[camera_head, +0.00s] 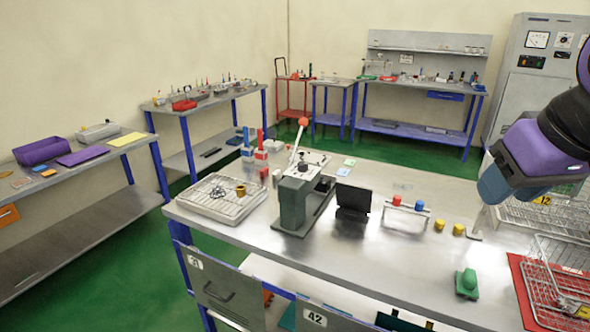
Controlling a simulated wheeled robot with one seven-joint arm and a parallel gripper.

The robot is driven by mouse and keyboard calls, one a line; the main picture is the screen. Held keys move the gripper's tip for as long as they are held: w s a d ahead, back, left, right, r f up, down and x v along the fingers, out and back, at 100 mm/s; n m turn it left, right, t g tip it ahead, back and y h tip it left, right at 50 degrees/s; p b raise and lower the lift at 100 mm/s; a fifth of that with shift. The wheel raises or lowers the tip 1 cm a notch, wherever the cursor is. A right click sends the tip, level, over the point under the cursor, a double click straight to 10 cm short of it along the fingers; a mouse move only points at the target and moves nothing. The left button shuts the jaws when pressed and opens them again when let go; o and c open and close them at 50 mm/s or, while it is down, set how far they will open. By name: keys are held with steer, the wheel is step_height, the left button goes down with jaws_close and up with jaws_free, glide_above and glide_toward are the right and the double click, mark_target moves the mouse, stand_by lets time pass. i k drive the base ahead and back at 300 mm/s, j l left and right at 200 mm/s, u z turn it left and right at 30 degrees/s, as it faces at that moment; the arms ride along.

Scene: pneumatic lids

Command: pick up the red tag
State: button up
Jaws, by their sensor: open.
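A small red piece (396,200) sits at the left end of a low metal rail stand, with a blue piece beside it; it may be the red tag, but I cannot tell for sure. Another small red block (264,173) stands behind the wire tray, near the lever press. My gripper (492,188) is at the upper right, at the end of my purple and black arm, above the table and to the right of the rail stand. It is open and apart from both red pieces. Its fingertips are hard to make out.
The lever press (293,203) and a dark upright plate (352,199) stand left of the rail stand (402,219). Two yellow cylinders (439,225) are to its right. A green block (467,283) and wire baskets (560,285) are at the right. The front middle tabletop is clear.

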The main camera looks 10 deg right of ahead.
mark_target(264, 172)
steer(key=i+j+z, duration=0.25)
steer(key=j+z, duration=0.3)
steer(key=i+j+z, duration=0.25)
steer(key=j, duration=0.2)
steer(key=i+j, duration=0.15)
steer(key=j, duration=0.6)
steer(key=i+j+z, duration=0.15)
steer(key=j, duration=1.4)
steer(key=i+j+z, duration=0.15)
steer(key=j, duration=0.65)
